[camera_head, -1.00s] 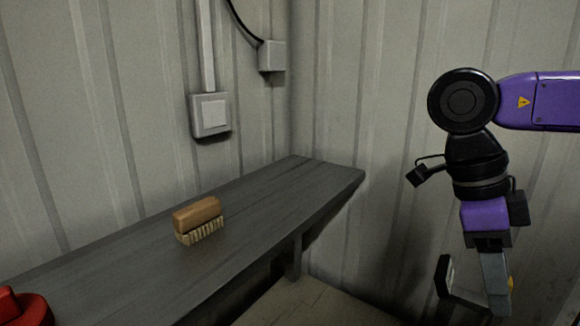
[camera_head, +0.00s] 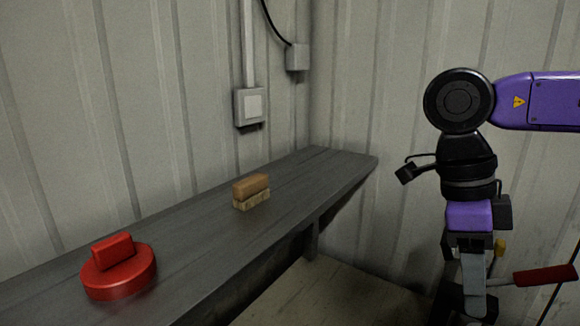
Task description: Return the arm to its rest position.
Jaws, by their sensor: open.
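My purple and black arm hangs at the right side of the head view, its forearm reaching in from the right edge. My gripper (camera_head: 466,310) points down below the wrist, right of the shelf and clear of it. It is open, and I see nothing between its fingers. Its lower end is partly cut off by the bottom of the picture.
A dark grey shelf (camera_head: 215,250) runs along the left wall. A red round object with a raised grip (camera_head: 118,272) and a wooden brush (camera_head: 251,191) lie on it. A red handle (camera_head: 545,276) shows at the lower right, beside my gripper. A switch box (camera_head: 250,107) is on the wall.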

